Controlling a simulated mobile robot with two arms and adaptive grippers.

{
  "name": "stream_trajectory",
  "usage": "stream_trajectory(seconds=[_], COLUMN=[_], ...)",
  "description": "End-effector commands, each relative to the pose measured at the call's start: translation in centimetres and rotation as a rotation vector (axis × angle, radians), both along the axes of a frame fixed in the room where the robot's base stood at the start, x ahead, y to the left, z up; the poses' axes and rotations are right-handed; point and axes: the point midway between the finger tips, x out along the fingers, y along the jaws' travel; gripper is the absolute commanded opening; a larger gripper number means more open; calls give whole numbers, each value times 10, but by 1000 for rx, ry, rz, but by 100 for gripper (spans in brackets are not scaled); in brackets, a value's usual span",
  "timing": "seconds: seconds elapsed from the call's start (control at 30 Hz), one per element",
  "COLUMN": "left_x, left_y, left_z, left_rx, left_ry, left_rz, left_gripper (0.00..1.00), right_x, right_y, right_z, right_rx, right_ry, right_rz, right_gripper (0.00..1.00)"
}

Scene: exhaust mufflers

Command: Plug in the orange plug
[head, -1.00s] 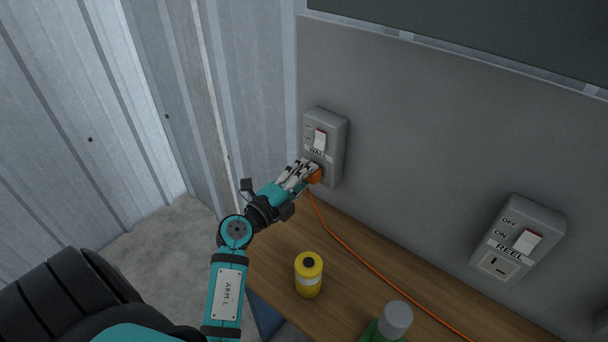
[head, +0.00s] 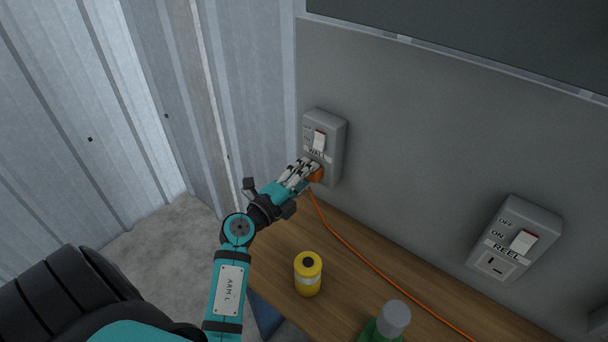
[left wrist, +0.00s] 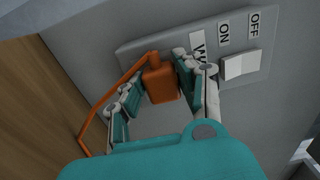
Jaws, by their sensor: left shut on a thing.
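The orange plug (head: 317,176) is at the lower face of the grey WALL box (head: 334,148), below its white switch (head: 319,141). My left gripper (head: 309,170) is shut on the plug and points at the box. In the left wrist view, the plug (left wrist: 160,84) lies between the fingers of the gripper (left wrist: 157,74), its far end close against the box (left wrist: 140,48). The WALL socket is hidden behind plug and fingers, so I cannot tell whether the plug is seated. The orange cord (head: 348,246) runs from the plug down onto the bench. My right gripper is not in view.
A second box (head: 516,240) marked REEL, with switch and empty socket, is on the wall at right. A yellow can (head: 308,279) and a green bottle with grey cap (head: 394,319) stand on the wooden bench (head: 275,262). Corrugated metal wall (head: 110,90) is at left.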

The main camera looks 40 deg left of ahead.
Motion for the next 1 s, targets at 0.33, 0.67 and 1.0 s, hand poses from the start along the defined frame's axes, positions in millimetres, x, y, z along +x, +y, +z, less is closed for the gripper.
stream_trajectory(seconds=[0.33,0.67,1.0], left_x=[1,-13,-83], left_y=[0,1,7], left_z=[0,-1,-2], left_rx=[0,-1,0], left_ry=[-1,2,4], left_rz=[0,1,1], left_gripper=[61,61,61], right_x=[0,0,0], right_y=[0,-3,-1], right_z=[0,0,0], right_rx=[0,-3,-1], right_ry=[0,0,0], right_rz=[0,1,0], right_gripper=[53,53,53])
